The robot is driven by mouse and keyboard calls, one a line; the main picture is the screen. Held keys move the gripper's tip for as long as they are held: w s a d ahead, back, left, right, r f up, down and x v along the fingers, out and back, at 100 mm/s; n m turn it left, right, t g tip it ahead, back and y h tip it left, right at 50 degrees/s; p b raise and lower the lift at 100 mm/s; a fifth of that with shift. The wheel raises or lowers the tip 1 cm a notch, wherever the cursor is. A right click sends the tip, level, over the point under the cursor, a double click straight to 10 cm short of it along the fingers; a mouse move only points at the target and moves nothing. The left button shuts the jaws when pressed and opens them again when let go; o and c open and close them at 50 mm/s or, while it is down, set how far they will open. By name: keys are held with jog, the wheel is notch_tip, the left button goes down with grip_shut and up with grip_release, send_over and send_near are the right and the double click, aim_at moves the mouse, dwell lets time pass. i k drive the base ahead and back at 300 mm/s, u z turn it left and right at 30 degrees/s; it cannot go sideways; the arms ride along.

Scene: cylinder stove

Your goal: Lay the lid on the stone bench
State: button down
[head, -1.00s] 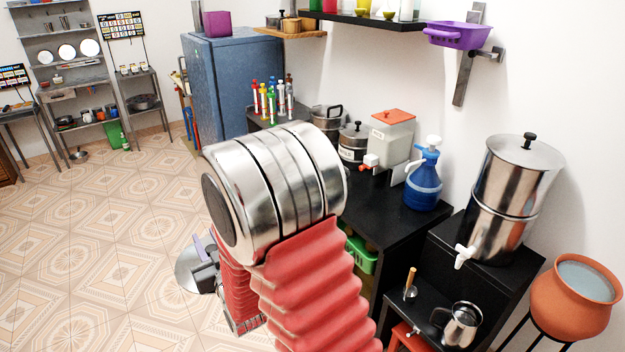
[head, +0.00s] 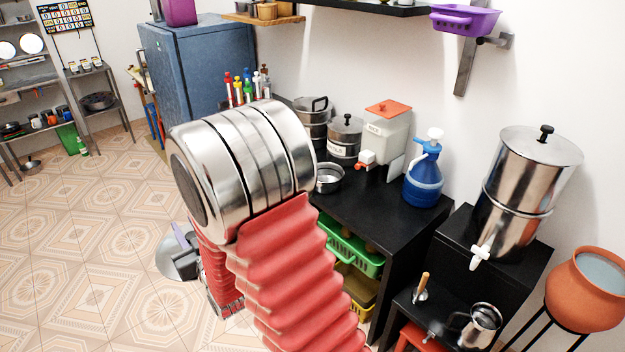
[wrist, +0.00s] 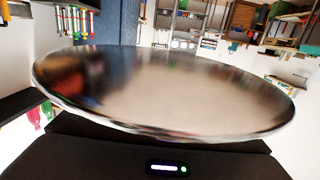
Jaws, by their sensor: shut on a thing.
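The lid (head: 172,262) is a round, shiny metal disc, partly hidden behind my gripper and arm in the head view. It fills the middle of the wrist view (wrist: 165,92), seen at a low slant. My gripper (head: 200,262) is shut on it and holds it to the left of the black bench; its fingertips are mostly hidden. The black bench (head: 375,215), which may be the stone bench, carries pots, a white dispenser and a blue jug. I cannot tell for sure that it is stone.
A small metal pot (head: 328,177) sits at the bench's near left edge. A lower black stand (head: 470,238) bears a tall steel urn (head: 522,180). A clay pot (head: 590,290) stands far right. Bare bench top shows before the blue jug (head: 423,178). Tiled floor (head: 80,250) is open at left.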

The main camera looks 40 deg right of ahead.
aim_at(375, 221)
jog(key=z, duration=0.25)
jog(key=i, duration=0.95)
jog(key=z, duration=0.55)
